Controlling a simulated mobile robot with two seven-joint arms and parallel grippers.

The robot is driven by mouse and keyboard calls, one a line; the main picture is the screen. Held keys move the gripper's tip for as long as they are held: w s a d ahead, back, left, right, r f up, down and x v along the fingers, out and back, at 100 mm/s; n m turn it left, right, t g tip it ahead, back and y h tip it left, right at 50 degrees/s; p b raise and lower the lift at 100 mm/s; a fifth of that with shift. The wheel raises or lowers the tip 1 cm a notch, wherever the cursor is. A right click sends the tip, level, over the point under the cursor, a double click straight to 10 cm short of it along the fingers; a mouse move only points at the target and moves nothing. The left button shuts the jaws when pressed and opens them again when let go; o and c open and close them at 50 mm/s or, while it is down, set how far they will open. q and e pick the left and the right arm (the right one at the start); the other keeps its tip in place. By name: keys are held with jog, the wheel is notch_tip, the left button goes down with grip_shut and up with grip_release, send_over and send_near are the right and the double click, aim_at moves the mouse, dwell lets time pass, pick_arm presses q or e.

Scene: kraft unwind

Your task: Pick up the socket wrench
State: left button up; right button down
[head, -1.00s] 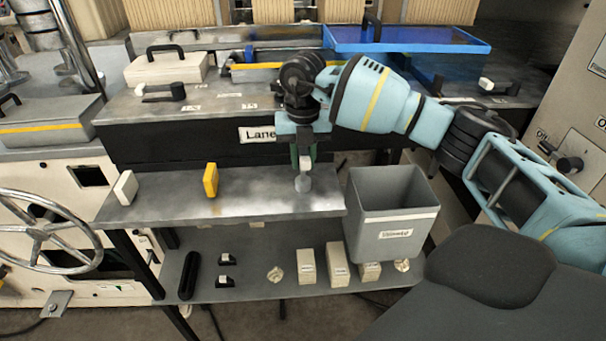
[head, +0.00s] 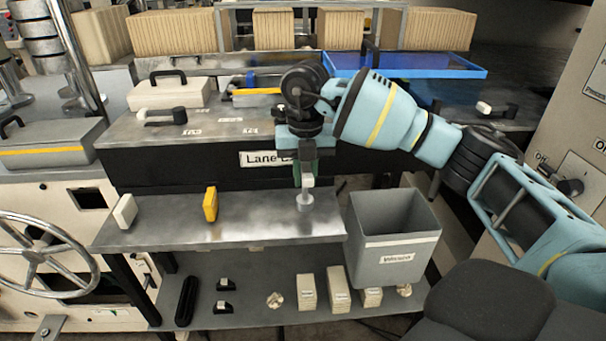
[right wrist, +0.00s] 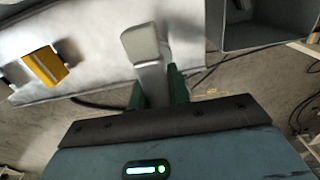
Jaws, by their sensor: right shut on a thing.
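My right gripper (head: 306,176) is above the grey metal shelf (head: 262,222), pointing down. Its green fingers are shut on a grey tool with a pale, blocky end, which I take to be the socket wrench (head: 305,200). The tool hangs upright from the fingers near the shelf's right end; whether it touches the shelf I cannot tell. My left gripper is in neither view.
A grey bin (head: 393,240) stands right of the shelf. A pale block (head: 125,211) and a yellow block (head: 210,204) stand on the shelf's left part. Several small items sit on the lower shelf (head: 245,309). A black-fronted bench (head: 190,158) rises behind.

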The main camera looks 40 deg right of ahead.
jog(key=s+a+r, duration=0.1)
jog(key=s+a, duration=0.4)
jog(key=s, duration=0.8)
jog(key=shift+a+r, duration=0.15)
jog(key=shift+r, duration=0.05)
